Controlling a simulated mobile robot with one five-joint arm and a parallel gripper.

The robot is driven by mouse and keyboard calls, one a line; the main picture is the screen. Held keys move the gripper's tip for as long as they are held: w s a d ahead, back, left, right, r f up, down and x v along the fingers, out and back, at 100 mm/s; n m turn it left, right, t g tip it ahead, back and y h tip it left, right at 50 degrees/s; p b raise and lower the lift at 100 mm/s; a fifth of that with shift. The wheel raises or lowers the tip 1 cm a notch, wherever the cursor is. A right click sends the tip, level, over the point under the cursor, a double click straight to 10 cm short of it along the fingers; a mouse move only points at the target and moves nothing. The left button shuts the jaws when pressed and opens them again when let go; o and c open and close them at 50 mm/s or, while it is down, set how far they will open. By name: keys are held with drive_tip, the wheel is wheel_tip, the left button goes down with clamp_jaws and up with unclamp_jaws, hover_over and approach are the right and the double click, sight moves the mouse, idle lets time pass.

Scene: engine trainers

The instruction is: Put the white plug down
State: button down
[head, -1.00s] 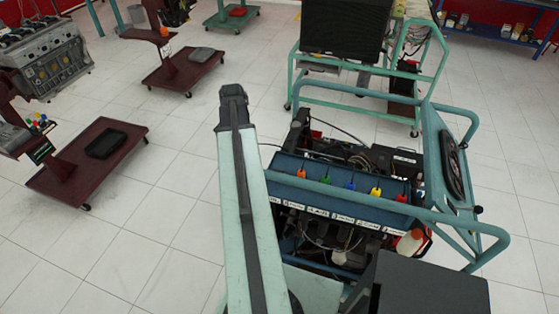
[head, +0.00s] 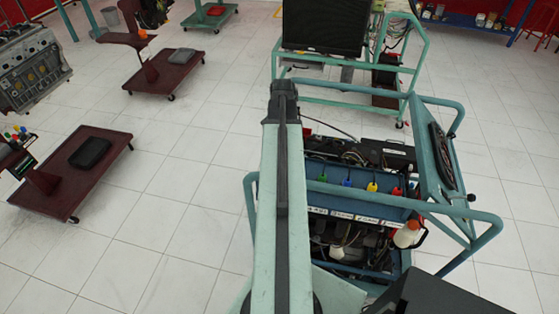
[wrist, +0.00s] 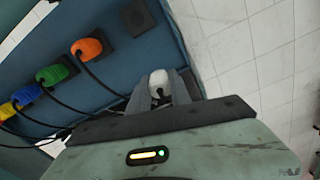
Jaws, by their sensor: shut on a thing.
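My gripper (wrist: 161,86) is shut on the white plug (wrist: 159,78), whose rounded end shows between the two grey fingers in the wrist view. Behind the plug is the end of the blue panel (wrist: 112,75), near its edge with the floor. I cannot tell how far the plug is from the panel. A black empty socket (wrist: 140,17) is on the panel, above and slightly left of the plug in the wrist view. In the head view my arm hides my gripper and the white plug.
Orange (wrist: 88,47), green (wrist: 52,75), blue (wrist: 25,95) and yellow plugs with dark cables line the panel, left of my gripper. The panel (head: 360,205) belongs to a tubular-framed engine trainer. A white-capped bottle (head: 407,234) is at its right. Tiled floor (head: 150,250) is clear to the left.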

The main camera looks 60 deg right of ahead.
wheel_tip(320, 180, up, 6)
drive_tip(key=a+n+p, duration=0.2)
drive_tip(key=n+p, duration=0.1)
drive_tip(key=p, duration=0.1)
drive_tip(key=f+b, duration=1)
drive_tip(key=shift+w+f, duration=0.2)
drive_tip(key=shift+f, duration=0.1)
drive_tip(key=shift+r, duration=0.2)
drive_tip(key=shift+f, duration=0.15)
drive_tip(key=c, duration=1.2)
unclamp_jaws()
